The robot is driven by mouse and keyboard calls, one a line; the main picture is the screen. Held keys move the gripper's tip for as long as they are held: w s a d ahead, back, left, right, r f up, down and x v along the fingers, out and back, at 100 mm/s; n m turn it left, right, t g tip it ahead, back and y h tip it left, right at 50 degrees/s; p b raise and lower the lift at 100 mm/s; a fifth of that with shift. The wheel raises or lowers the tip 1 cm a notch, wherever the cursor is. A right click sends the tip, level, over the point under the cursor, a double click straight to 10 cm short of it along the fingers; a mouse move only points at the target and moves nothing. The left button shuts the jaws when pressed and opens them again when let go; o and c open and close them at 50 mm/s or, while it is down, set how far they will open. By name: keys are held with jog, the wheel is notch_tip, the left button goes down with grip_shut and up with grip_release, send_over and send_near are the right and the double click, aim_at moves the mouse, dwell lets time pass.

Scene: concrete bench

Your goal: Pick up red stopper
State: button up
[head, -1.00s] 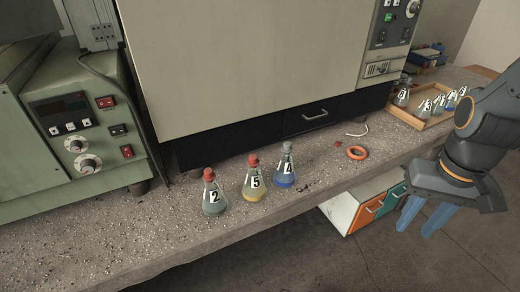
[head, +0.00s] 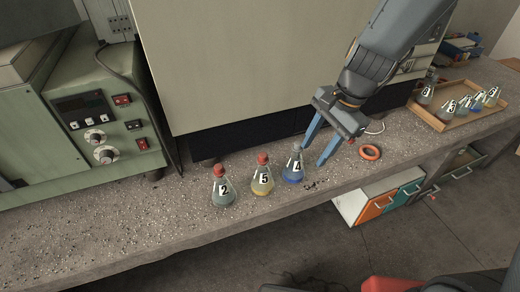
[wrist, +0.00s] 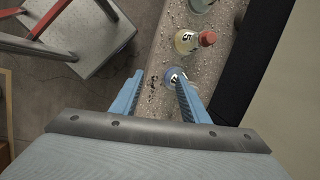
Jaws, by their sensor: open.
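Flask 2 (head: 223,190) and flask 5 (head: 262,183) stand upright on the bench, each with a red stopper, one at the left (head: 219,170) and one beside it (head: 262,159). Flask 4 (head: 293,170) holds blue liquid and stands to their right. My gripper (head: 312,157) is open and empty, pointing down close to flask 4. In the wrist view, flask 4 (wrist: 172,74) shows partly behind a finger, and flask 5's red stopper (wrist: 207,38) lies beyond the fingertips.
A wooden tray (head: 440,124) with several numbered flasks is at the far right. A green instrument (head: 105,115) and a large cabinet stand behind. The bench's front left is clear.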

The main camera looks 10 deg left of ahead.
aim_at(263, 155)
jog(key=w+a+r+m+y+p, duration=0.1)
jog(key=w+a+m+y+p, duration=0.15)
jog(key=a+m, duration=0.55)
jog(key=shift+n+h, duration=0.35)
jog(key=shift+n, duration=0.45)
jog(key=shift+s+a+f+p, duration=0.1)
jog(key=shift+a+f+p, duration=0.2)
jog(key=shift+a+f, duration=0.75)
jog(key=shift+a+f+p, duration=0.35)
jog(key=shift+a+f, duration=0.4)
jog(key=shift+f, duration=0.55)
jog(key=shift+s+a+f+p, duration=0.1)
jog(key=shift+a+f+p, duration=0.2)
jog(key=shift+a+f, duration=0.75)
jog(key=shift+d+f, duration=0.15)
jog(key=shift+d, duration=0.05)
jog(key=c, duration=1)
